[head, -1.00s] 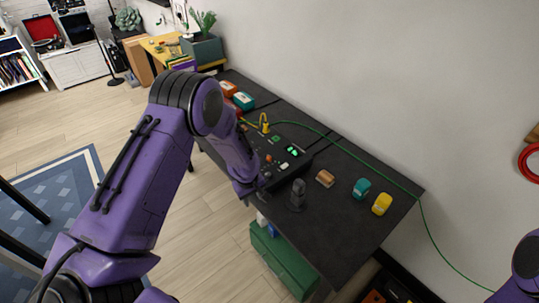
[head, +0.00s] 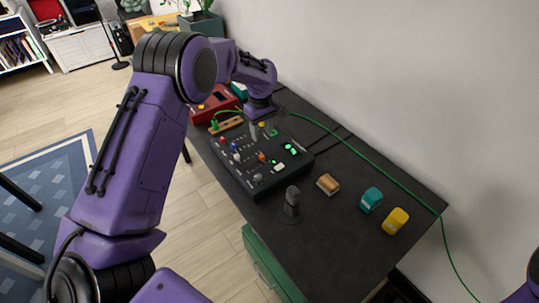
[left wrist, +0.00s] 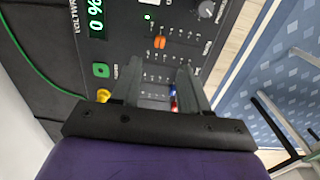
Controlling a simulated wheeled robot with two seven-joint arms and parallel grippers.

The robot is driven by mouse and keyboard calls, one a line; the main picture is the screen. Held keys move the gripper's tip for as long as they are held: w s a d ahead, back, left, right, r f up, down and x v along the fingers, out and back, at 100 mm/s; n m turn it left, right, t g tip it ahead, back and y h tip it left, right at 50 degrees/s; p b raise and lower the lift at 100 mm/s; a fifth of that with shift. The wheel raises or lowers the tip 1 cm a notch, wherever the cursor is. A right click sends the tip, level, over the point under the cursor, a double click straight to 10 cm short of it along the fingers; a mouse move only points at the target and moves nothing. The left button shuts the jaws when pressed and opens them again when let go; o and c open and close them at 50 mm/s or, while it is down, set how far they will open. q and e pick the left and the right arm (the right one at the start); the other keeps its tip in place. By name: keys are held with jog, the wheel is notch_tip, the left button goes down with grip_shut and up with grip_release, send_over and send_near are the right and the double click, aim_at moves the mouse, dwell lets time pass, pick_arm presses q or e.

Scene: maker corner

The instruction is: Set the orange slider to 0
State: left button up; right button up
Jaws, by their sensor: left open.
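The black control panel (head: 258,165) lies on the dark table. Its orange slider (head: 262,156) shows on the panel and also in the left wrist view (left wrist: 160,42), ahead of the fingertips. My left gripper (head: 254,130) is over the panel's far part, pointing down. In the left wrist view my left gripper (left wrist: 158,75) is open and empty, with the orange cap beyond its tips, apart from them. Red and blue caps (left wrist: 173,92) show between the fingers. The green display (left wrist: 96,20) shows "0 %", cut by the picture's top edge. My right gripper is out of view.
A green button (left wrist: 101,70) and a yellow knob (left wrist: 103,95) are on the panel. A black upright device (head: 291,204), a brown block (head: 328,184), a teal block (head: 370,199) and a yellow block (head: 395,221) stand nearby. A green cable (head: 365,160) runs along the wall side.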

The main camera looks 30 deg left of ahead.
aim_at(262, 156)
pick_arm(q)
notch_tip(262, 156, down, 10)
jog(key=shift+s+a+f+p, duration=0.1)
jog(key=shift+f+p, duration=0.1)
jog(key=shift+p, duration=0.65)
jog(key=shift+f, duration=0.45)
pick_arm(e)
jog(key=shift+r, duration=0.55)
pick_arm(q)
grip_shut()
